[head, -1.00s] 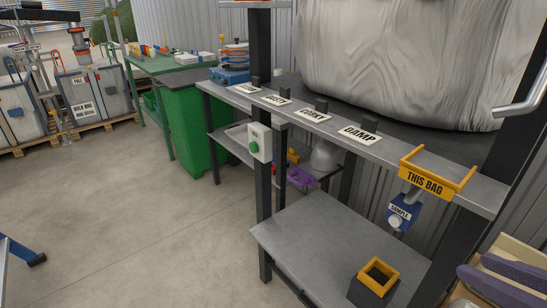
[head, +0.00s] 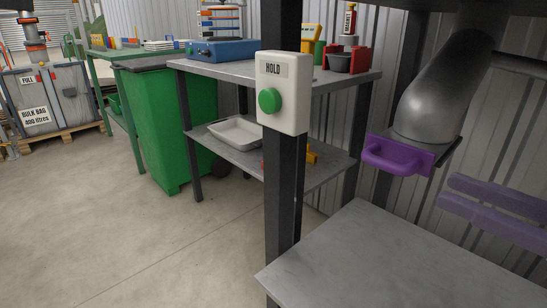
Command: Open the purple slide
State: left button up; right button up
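The purple slide (head: 398,158) sits at the mouth of a grey metal spout (head: 440,92) on the right. It has a purple front plate with a rounded handle facing me, and a dark plate shows behind it under the spout. How far it is pulled out I cannot tell. My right gripper (head: 444,194) comes in from the right edge as two purplish, parallel fingers. They stand apart with wall showing between them. In the picture it is right of and a little below the handle, not touching it. My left gripper is not in view.
A dark post (head: 284,190) with a white HOLD box and green button (head: 269,100) stands left of the slide. A bare grey shelf (head: 400,265) spreads below it. A green bin (head: 160,130) and side bench (head: 230,72) stand further left. Floor at left is clear.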

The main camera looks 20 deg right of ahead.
aim_at(386, 166)
jog(key=b+x, duration=0.2)
jog(key=x, duration=0.5)
jog(key=shift+w+a, duration=0.25)
jog(key=shift+x, duration=0.85)
grip_shut()
dwell(0.5)
